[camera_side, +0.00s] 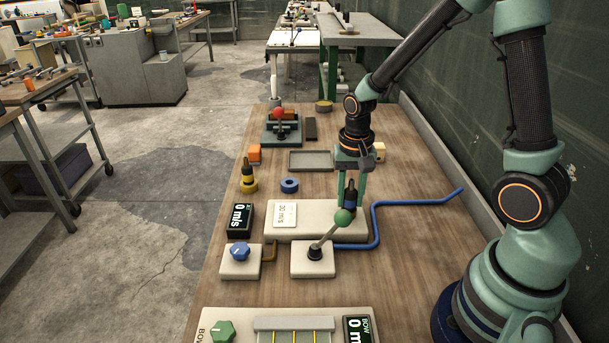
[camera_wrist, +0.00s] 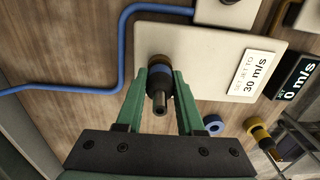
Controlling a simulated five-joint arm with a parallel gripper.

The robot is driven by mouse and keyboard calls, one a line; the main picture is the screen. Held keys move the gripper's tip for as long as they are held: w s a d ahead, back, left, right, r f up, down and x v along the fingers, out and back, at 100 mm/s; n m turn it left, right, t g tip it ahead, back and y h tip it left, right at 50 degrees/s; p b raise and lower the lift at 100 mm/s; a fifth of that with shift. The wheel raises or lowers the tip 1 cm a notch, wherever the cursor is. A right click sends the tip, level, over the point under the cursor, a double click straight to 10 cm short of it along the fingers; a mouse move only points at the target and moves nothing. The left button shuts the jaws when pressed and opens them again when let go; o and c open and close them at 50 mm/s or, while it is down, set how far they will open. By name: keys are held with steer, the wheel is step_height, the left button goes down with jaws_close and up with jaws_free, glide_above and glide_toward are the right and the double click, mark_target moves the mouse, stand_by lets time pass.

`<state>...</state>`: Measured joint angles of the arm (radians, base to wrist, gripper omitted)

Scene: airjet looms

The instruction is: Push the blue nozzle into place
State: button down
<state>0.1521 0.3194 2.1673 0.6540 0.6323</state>
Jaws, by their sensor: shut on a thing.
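The blue nozzle (camera_side: 350,194) stands upright over the right part of a pale block (camera_side: 300,232). In the wrist view the nozzle (camera_wrist: 159,82) shows a blue band, a dark tip toward the camera and a brown ring at its far end. My gripper (camera_side: 350,192) points down with its green fingers on either side of the nozzle, shut on it. The fingers also show in the wrist view (camera_wrist: 160,78). The pale block carries a card (camera_side: 285,214) reading 30 m/s. I cannot tell how deep the nozzle sits, as its lower end is partly hidden.
A green-knobbed lever (camera_side: 343,217) stands close in front of the gripper. A blue hose (camera_side: 375,220) runs right of the block. A yellow nozzle (camera_side: 248,180), a blue ring (camera_side: 289,186), a 0 m/s display (camera_side: 240,218) and a blue knob (camera_side: 239,251) lie left.

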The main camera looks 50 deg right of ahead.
steer(key=shift+c, duration=2.2)
jaws_free()
step_height(320, 180, up, 12)
steer(key=shift+r, duration=0.1)
steer(key=s+a+r+n+t, duration=0.5)
steer(key=r+n, duration=0.1)
steer(key=n, duration=0.3)
steer(key=shift+s+a+r+t, duration=0.15)
steer(key=shift+s+r+t, duration=0.15)
steer(key=shift+s, duration=0.1)
